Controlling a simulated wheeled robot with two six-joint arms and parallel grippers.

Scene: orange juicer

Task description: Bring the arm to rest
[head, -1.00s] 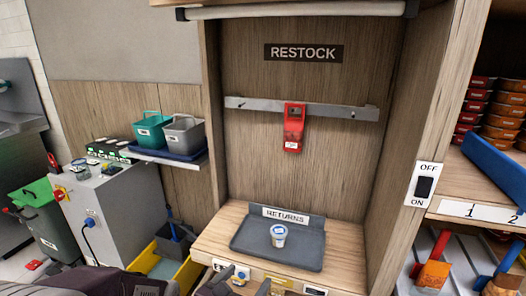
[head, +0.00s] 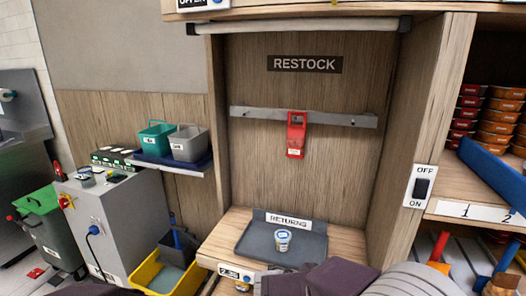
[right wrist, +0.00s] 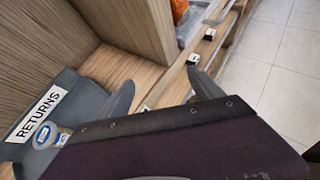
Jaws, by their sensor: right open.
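My right gripper (right wrist: 165,95) shows in the right wrist view with its two grey fingers spread apart and nothing between them. In that view it points over the edge of the wooden counter, toward the floor. In the head view my right arm's dark purple and grey links fill the bottom edge right of centre. My left gripper is not in view. A small tub with a blue-marked lid (head: 282,240) stands upright on the grey returns tray (head: 255,240). The tub also shows at the lower left of the right wrist view (right wrist: 45,136), apart from the fingers.
A red device (head: 296,135) hangs on a metal rail (head: 345,119) in the wooden alcove. An OFF/ON switch (head: 422,187) is on the right post. Shelves with a blue bar (head: 490,170) lie at the right. A grey machine (head: 125,220) and a yellow bucket (head: 146,272) stand left.

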